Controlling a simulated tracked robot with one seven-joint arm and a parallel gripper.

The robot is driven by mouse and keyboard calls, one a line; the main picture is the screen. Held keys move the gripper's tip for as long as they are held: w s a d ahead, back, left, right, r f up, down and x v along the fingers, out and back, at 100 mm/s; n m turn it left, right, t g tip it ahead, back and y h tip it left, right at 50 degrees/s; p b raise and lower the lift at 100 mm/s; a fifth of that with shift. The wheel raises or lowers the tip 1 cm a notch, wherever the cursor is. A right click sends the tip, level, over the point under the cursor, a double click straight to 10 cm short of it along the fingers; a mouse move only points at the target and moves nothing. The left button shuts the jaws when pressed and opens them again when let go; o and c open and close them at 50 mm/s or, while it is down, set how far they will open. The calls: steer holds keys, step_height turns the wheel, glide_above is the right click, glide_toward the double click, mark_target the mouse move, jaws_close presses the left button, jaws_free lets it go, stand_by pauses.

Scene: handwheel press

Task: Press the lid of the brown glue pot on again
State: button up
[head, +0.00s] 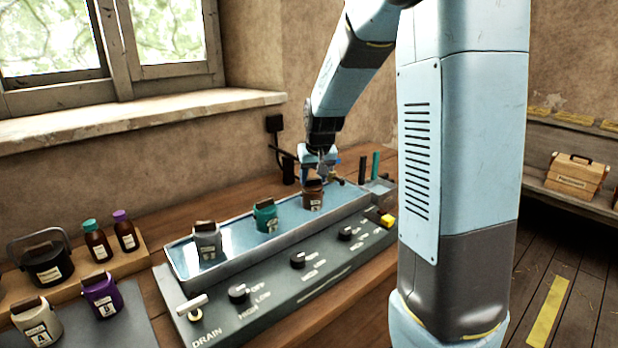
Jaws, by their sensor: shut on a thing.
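The brown glue pot (314,201) stands upright at the far right end of the shallow metal tray, in the head view. It has a pale label on its front and a brown piece on top. I cannot tell how its lid sits. My gripper (325,173) points down just behind and above this pot. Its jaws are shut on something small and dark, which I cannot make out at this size. The pot's top partly hides the fingertips, and I cannot tell whether they touch the pot.
A teal pot (265,217) and a grey pot (208,243) share the tray (240,262). A control panel (272,298) with knobs runs along its front. At left are a purple pot (102,298), a cream pot (36,325), bottles (97,245) and a dark handled pot (48,266).

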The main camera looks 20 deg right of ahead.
steer(key=o, duration=1.3)
steer(key=shift+o, duration=1.9)
steer(key=shift+w+r, duration=0.1)
steer(key=shift+r, duration=3.45)
